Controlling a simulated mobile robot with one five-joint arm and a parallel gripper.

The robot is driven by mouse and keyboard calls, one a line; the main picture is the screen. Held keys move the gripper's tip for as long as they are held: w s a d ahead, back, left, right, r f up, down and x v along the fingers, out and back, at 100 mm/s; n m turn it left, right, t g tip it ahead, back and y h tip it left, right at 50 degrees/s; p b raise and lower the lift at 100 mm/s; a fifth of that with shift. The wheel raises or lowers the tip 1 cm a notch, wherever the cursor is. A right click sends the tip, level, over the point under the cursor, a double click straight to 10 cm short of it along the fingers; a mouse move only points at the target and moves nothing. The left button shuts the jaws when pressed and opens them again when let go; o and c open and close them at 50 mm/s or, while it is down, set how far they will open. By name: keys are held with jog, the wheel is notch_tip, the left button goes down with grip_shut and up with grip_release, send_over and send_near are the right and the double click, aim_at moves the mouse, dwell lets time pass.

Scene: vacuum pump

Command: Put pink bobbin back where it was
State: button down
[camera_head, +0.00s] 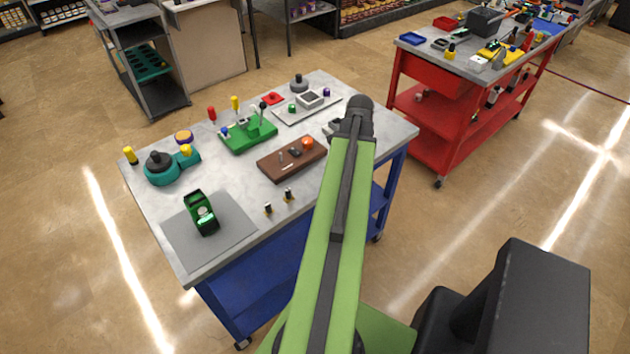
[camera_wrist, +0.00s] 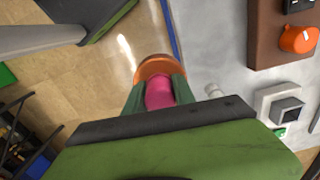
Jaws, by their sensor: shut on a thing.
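The pink bobbin (camera_wrist: 159,93) shows in the wrist view, with an orange-brown round end on its far side. My gripper (camera_wrist: 157,90) is shut on it, with one dark green finger on each side of the pink part. In the wrist view the bobbin appears close to the table's blue-trimmed edge. I cannot tell whether it touches the tabletop. In the head view my arm hides the bobbin and most of my gripper, near the right side of the grey-topped table (camera_head: 235,185).
A brown board (camera_head: 285,168) with an orange knob lies left of my arm. Behind it are a green fixture (camera_head: 250,139) and a grey tray (camera_head: 290,117). A teal pump part (camera_head: 160,177) stands at left. A red cart (camera_head: 430,125) stands to the right across an aisle.

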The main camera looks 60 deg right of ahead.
jog(key=shift+n, duration=0.4)
jog(key=r+p, duration=0.2)
jog(key=r, duration=0.1)
jog(key=a+r+p, duration=0.1)
jog(key=r+p, duration=0.1)
jog(key=r, duration=0.1)
jog(key=shift+s+a+r, duration=0.1)
jog(key=shift+s, duration=0.05)
jog(key=b, duration=0.7)
send_over(316, 184)
jog(key=f, duration=0.7)
jog(key=shift+s+f, duration=0.3)
jog(key=shift+f, duration=0.1)
jog(key=shift+w+a, duration=0.1)
jog(key=shift+w, duration=0.25)
notch_tip(316, 184, down, 4)
jog(key=b, duration=0.4)
jog(key=shift+f+b, duration=0.15)
jog(key=shift+b, duration=0.2)
jog(key=shift+r, duration=0.2)
jog(key=shift+f, duration=0.1)
jog(key=c, duration=1)
grip_release()
jog(key=shift+c, duration=0.2)
